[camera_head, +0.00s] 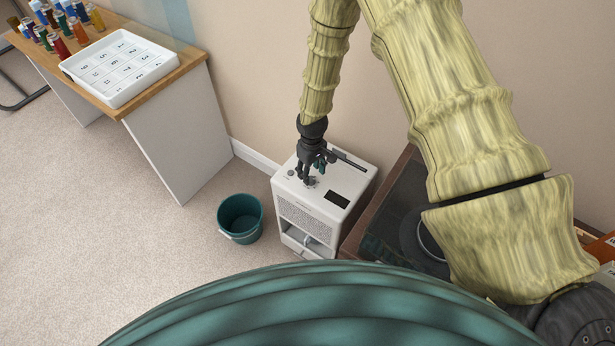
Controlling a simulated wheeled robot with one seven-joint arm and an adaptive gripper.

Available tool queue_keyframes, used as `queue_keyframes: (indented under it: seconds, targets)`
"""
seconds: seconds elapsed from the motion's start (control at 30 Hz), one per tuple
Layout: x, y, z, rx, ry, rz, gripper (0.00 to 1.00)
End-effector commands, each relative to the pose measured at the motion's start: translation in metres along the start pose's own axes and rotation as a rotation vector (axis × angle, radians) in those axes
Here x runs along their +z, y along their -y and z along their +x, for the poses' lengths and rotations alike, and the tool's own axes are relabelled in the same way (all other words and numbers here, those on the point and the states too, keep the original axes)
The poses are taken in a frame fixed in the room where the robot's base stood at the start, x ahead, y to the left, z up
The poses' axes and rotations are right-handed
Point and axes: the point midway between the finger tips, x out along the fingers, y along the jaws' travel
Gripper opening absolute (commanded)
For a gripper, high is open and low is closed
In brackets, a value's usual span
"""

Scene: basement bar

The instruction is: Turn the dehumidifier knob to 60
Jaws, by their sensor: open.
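The dehumidifier (308,215) is a white box on the floor against the wall, with a grille and an opening low on its front. Its top carries a dark display (338,200) and a small grey round control (291,172) near the left edge. My gripper (311,181) is open and points down over the top panel, left of the display. A small grey part, perhaps the knob, shows at its fingertips. The fingers hide most of it, so I cannot tell whether they touch it. No scale or number marks are readable.
A teal bucket (240,217) stands on the carpet left of the dehumidifier. A dark-topped cabinet (389,213) stands close on its right. A wooden-topped desk (190,62) with a white numbered tray (150,83) and several bottles is at upper left. Carpet at left is free.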

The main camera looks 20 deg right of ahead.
Motion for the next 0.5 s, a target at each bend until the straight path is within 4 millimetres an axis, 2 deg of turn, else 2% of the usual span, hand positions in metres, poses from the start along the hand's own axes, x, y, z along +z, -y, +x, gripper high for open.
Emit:
queue_keyframes:
  seconds: [0.3, 0.5]
  targets:
    - [0.000, 0.001, 0.030, 0.000, 0.001, -0.003, 0.49]
    - [0.000, 0.000, 0.036, 0.000, 0.000, -0.002, 0.49]
